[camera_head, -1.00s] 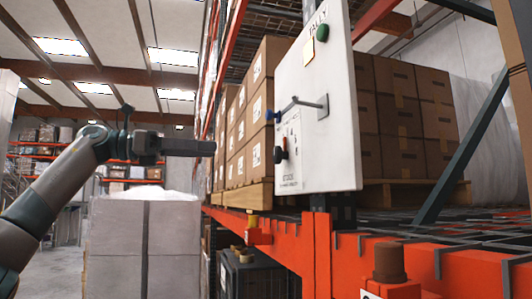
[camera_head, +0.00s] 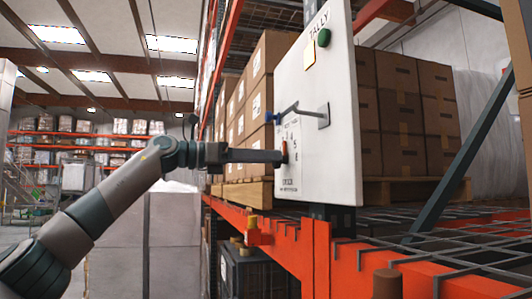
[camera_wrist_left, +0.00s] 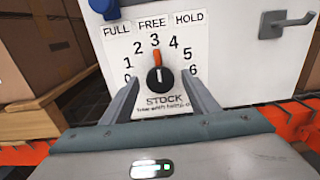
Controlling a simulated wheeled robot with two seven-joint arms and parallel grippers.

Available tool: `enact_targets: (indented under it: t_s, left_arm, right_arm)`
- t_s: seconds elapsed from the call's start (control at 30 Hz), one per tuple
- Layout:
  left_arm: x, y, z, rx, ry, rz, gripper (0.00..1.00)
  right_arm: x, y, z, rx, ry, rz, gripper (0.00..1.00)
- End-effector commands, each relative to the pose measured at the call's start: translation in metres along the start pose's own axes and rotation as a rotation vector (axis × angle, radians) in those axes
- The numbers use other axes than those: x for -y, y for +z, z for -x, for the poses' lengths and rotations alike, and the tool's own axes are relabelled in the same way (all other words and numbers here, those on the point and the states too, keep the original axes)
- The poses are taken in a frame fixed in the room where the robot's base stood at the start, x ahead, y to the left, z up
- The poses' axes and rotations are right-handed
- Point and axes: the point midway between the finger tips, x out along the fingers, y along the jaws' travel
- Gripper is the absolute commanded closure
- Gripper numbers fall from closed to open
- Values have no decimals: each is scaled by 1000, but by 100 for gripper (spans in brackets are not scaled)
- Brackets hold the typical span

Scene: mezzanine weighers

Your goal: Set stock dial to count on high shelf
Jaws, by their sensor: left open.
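The stock dial (camera_wrist_left: 158,80) is a round black knob with an orange pointer on a white tally board (camera_head: 342,85). In the left wrist view the pointer is straight up at 3 on a printed scale from 0 to 6. The word STOCK is below, and FULL, FREE and HOLD are above. My left gripper (camera_head: 280,156) is open at the dial, one finger on each side of the knob; I cannot tell whether they touch it. In the head view the gripper partly hides the dial. My right gripper is not in view.
A metal hook (camera_head: 322,117) sticks out of the board near a blue knob (camera_wrist_left: 105,8). A green button (camera_head: 324,38) and a yellow note are higher up. Stacked cartons (camera_head: 405,110) stand on pallets behind the board. An orange shelf beam (camera_head: 315,245) runs below.

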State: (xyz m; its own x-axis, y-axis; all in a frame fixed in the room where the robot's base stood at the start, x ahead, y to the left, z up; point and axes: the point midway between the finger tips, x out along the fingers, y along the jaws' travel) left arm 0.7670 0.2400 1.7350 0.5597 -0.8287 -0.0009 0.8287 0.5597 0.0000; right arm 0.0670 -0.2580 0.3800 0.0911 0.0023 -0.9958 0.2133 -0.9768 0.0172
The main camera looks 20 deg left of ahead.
Motion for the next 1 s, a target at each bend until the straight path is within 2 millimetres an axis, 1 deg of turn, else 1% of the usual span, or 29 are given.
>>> enact_targets:
  t_s: [0.13,0.4,0.43,0.47,0.5,0.57,0.6,0.87,1.0]
  left_arm:
    - [0,0,-6,0,0,0,46]
    - [0,0,-7,0,0,0,46]
    - [0,0,-7,0,0,0,50]
    - [0,0,-7,1,0,0,58]
    - [0,0,-7,1,0,0,67]
    - [0,0,-7,1,0,0,82]
    - [0,0,-7,1,0,0,85]
    - [0,0,-7,1,0,15,85]
    - [0,0,-7,1,0,55,85]
  right_arm:
    - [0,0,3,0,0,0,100]
    - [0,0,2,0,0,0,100]
    - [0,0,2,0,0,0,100]
    - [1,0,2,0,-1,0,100]
    - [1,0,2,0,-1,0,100]
    - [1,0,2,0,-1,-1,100]
    - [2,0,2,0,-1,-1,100]
    - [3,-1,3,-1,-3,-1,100]
    - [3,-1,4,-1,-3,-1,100]
